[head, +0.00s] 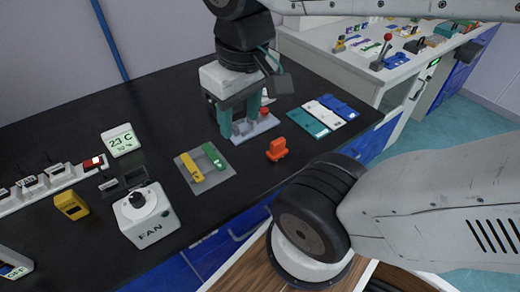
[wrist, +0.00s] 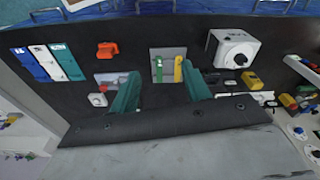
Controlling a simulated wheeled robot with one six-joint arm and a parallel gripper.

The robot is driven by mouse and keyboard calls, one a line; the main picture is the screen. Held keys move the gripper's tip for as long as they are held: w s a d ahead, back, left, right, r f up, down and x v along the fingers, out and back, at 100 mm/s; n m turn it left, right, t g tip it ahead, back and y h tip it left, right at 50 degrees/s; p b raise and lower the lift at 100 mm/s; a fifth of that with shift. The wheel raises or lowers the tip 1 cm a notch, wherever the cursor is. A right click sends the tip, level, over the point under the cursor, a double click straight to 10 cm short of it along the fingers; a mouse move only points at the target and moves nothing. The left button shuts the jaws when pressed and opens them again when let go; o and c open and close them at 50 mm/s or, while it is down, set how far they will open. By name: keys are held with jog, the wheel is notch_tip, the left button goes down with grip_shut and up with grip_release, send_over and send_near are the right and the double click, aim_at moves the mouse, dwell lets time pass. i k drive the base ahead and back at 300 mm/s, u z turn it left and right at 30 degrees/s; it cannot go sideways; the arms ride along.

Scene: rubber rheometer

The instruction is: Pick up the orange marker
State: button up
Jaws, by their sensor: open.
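The orange marker (head: 277,149) is a small upright orange piece on the black bench, near its front edge, right of the grey tray. It also shows in the wrist view (wrist: 107,50), at upper left. A yellow marker (head: 191,168) and a green marker (head: 213,156) lie on the grey tray (head: 189,158). My gripper (head: 239,122) points down with two teal fingers apart and nothing between them. In the head view it appears behind and left of the orange marker. In the wrist view my gripper (wrist: 160,72) lies right of the orange marker.
A grey plate with a red knob (head: 264,111) is beside my fingers. Teal, white and blue flat cases (head: 325,110) lie at right. A white FAN box (head: 146,215) and a 23 C display (head: 121,140) stand at left. Bare bench surrounds the orange marker.

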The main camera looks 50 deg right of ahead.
aim_at(278, 151)
jog(key=k, duration=1.15)
jog(key=u, duration=0.7)
jog(key=i, duration=0.95)
jog(key=z, duration=0.65)
